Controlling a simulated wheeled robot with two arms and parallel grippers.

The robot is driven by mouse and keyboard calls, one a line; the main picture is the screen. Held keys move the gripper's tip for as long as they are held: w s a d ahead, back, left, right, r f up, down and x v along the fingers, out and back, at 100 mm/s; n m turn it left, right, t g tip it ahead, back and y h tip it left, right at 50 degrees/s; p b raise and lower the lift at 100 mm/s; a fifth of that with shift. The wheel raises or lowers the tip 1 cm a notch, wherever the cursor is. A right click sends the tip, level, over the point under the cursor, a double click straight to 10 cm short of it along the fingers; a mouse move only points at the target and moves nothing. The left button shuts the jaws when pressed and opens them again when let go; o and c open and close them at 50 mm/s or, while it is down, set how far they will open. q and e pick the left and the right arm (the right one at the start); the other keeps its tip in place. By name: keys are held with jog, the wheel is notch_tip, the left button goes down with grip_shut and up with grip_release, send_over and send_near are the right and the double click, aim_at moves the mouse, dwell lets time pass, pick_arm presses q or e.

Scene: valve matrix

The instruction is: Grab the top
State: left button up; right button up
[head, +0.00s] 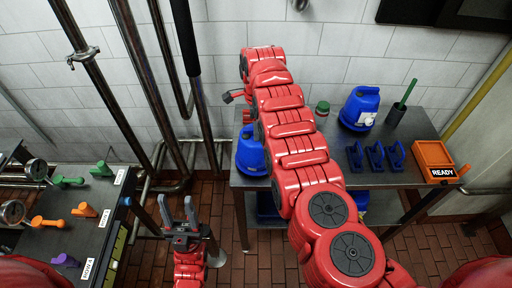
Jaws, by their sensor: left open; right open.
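My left gripper (178,208) is at the lower left, pointing up in the picture. Its two grey fingers are apart with nothing between them, over the floor between the valve panel and the steel table. My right arm crosses the middle of the view and bends at the wall. Its dark gripper (231,97) shows small and partly hidden at the arm's left side, apparently empty. No single thing can be told as "the top". A jar with a green lid (322,107) and a blue jug (360,108) stand on the steel table (395,187). Another blue jug (250,152) is partly behind my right arm.
The valve panel (60,225) at the left carries green, orange and purple handles and gauges. Dark pipes (145,80) run up the wall. Blue brackets (375,156), an orange bin (433,155) with a READY sign and a green-handled brush (405,95) are on the table.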

jog(key=shift+f, duration=0.1)
grip_shut()
dwell(1.4)
